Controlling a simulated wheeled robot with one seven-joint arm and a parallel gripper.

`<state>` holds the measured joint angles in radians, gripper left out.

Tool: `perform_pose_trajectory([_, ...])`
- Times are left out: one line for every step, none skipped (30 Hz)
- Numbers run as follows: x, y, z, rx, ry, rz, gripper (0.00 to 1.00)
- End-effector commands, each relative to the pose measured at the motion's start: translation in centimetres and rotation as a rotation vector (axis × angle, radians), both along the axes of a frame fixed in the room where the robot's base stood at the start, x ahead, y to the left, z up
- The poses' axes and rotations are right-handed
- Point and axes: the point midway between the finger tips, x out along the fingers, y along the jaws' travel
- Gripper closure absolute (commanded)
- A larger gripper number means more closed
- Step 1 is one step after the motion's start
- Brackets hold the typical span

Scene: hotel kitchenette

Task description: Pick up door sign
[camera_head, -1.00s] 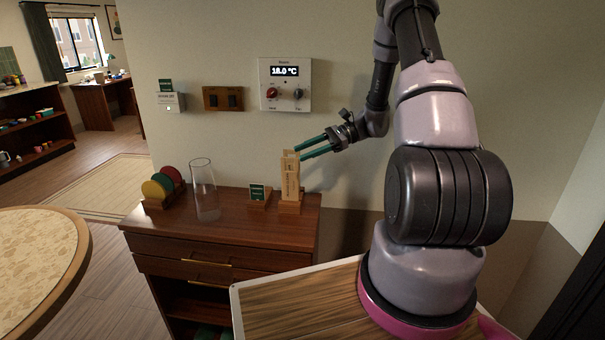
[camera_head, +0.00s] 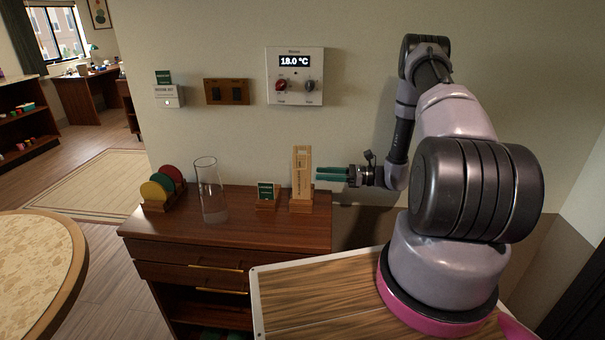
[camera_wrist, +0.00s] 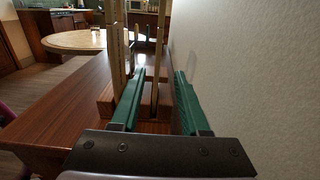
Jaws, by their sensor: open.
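Tall, pale wooden door signs with dark lettering (camera_head: 303,168) stand upright in a wooden holder (camera_head: 301,205) at the right end of the cabinet top. In the wrist view two thin boards show edge-on: one nearer the room (camera_wrist: 117,55) and one nearer the wall (camera_wrist: 161,50). My gripper (camera_head: 318,175) is open, its green fingers level and pointing left at the signs' right side. In the wrist view my gripper (camera_wrist: 158,76) has the wall-side board in line between its fingers, with gaps on both sides. The other board is left of the left finger. Fingertip depth along the board is unclear.
The wall (camera_wrist: 245,70) runs close along the right finger. On the cabinet (camera_head: 240,228) stand a small green sign (camera_head: 266,192), a clear glass vase (camera_head: 210,190) and coloured discs in a rack (camera_head: 163,188). A thermostat (camera_head: 295,76) hangs above.

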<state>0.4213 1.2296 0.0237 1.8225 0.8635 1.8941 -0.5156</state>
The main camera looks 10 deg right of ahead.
Motion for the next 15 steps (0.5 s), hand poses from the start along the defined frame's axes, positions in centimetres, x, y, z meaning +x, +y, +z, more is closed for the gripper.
perform_pose_trajectory([0.2,0.8,0.0,-0.001,0.0,0.003,0.55])
perform_pose_trajectory([0.3,1.1,0.0,-0.001,0.0,0.003,0.55])
perform_pose_trajectory([0.4,1.5,0.0,-0.001,0.0,0.002,0.55])
perform_pose_trajectory([0.5,1.7,0.0,-0.001,0.0,0.001,0.55])
perform_pose_trajectory([0.6,1.9,0.0,-0.001,0.0,0.001,0.55])
perform_pose_trajectory([0.6,2.1,0.0,-0.001,0.0,0.001,0.55])
perform_pose_trajectory([0.7,2.3,0.0,-0.001,0.0,0.002,0.55])
perform_pose_trajectory([0.7,2.6,0.0,-0.001,0.0,0.002,0.55])
perform_pose_trajectory([0.8,3.0,0.0,-0.001,0.0,0.003,0.55])
perform_pose_trajectory([0.9,3.5,-0.1,-0.001,0.001,0.003,0.55])
perform_pose_trajectory([0.9,3.9,-0.1,-0.002,0.002,0.004,0.55])
perform_pose_trajectory([1.1,4.6,-0.1,-0.002,0.002,0.004,0.55])
perform_pose_trajectory([1.2,5.1,-0.2,-0.002,0.002,0.004,0.55])
perform_pose_trajectory([1.2,5.5,-0.2,-0.002,0.002,0.005,0.55])
perform_pose_trajectory([1.5,6.0,-0.2,-0.002,0.001,0.003,0.55])
